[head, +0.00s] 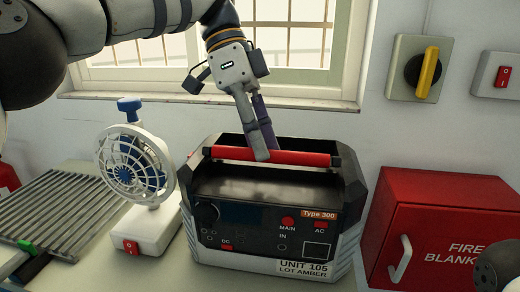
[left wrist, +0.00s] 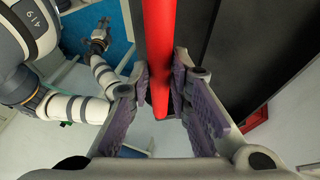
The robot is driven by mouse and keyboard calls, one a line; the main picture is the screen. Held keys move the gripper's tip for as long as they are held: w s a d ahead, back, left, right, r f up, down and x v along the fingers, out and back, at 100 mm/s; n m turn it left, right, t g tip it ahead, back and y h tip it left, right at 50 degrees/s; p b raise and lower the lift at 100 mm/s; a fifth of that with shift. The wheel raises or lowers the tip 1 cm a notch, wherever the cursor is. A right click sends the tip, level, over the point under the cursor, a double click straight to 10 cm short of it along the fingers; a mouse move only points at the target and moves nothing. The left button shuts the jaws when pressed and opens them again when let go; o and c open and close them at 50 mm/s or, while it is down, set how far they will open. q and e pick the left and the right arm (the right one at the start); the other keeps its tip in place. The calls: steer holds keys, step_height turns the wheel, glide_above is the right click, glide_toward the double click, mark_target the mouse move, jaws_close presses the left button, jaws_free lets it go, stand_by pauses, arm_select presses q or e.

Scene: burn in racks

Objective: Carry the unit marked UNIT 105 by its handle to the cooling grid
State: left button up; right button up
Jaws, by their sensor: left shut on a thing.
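The unit marked UNIT 105 (head: 262,228) is a dark box with a pale base and a red bar handle (head: 290,157) across its top. It is upright at the bench's middle; whether its base touches the bench is hard to tell. My left gripper (head: 262,155) reaches down from above and is shut on the red handle, which also shows between its pads in the left wrist view (left wrist: 159,60). The cooling grid (head: 62,210), with grey slats, lies empty at the left. My right gripper (left wrist: 98,38) is small in the left wrist view; its jaws are unclear.
A white fan (head: 135,165) on a base with a red switch stands between the grid and the unit. A red fire blanket box (head: 430,225) is close on the right. A window sill (head: 160,97) and wall switches (head: 420,68) are behind.

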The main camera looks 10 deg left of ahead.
steer(key=shift+s+f, duration=0.35)
steer(key=shift+f+b, duration=0.1)
steer(key=shift+b, duration=0.2)
steer(key=shift+c, duration=0.6)
